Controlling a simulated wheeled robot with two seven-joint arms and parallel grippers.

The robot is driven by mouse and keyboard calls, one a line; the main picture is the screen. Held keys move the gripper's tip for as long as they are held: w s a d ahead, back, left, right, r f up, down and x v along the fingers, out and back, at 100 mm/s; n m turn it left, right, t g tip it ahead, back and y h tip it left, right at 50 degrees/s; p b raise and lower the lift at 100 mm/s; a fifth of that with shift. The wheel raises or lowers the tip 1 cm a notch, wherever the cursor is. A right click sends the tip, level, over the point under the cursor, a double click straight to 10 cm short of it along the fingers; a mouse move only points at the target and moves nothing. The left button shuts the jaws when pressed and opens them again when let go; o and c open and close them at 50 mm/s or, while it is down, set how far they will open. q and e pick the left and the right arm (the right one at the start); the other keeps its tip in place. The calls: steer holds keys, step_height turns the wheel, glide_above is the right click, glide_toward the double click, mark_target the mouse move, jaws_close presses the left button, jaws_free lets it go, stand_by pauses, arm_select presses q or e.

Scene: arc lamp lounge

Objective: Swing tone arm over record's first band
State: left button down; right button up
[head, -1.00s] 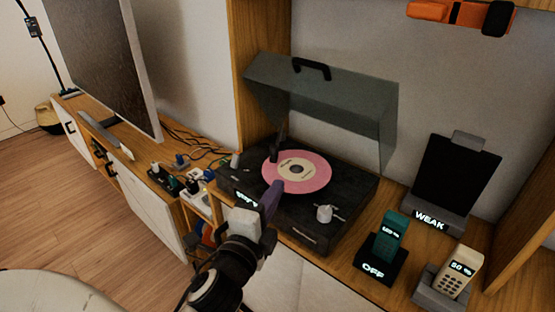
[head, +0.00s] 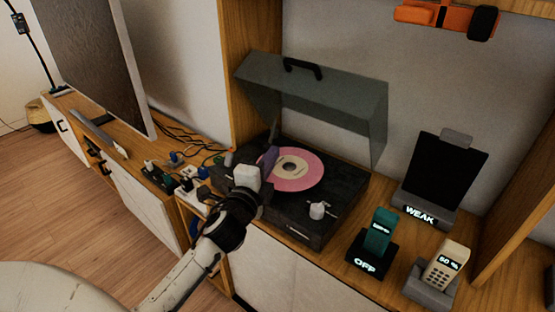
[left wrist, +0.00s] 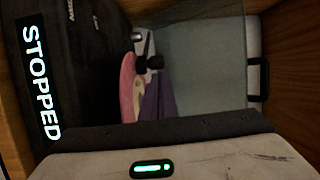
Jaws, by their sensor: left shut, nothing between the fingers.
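The pink record (head: 310,172) with a pale label lies on the black turntable (head: 342,190), under a raised smoky lid (head: 330,100). My left gripper (head: 268,158) reaches over the turntable's left side, its purple fingers shut and empty at the record's left edge. In the left wrist view the fingers (left wrist: 157,98) cover part of the record (left wrist: 128,85). A pale and black piece, apparently the tone arm (left wrist: 148,52), shows just beyond the fingertips; I cannot tell whether they touch. In the head view the tone arm is mostly hidden. The turntable display (left wrist: 40,85) reads STOPPED. My right gripper is out of view.
A white knob (head: 317,210) stands at the turntable's front right. Right of it are a teal handset (head: 381,232) marked OFF, a cream handset (head: 443,263) and a black panel (head: 445,180) marked WEAK. Cables and small plugs lie left of the turntable.

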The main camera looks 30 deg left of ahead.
arm_select(q)
steer(key=shift+a, duration=0.1)
steer(key=shift+s+a+p, duration=0.2)
steer(key=shift+a+p, duration=0.25)
steer(key=shift+a, duration=0.3)
steer(key=shift+d, duration=0.15)
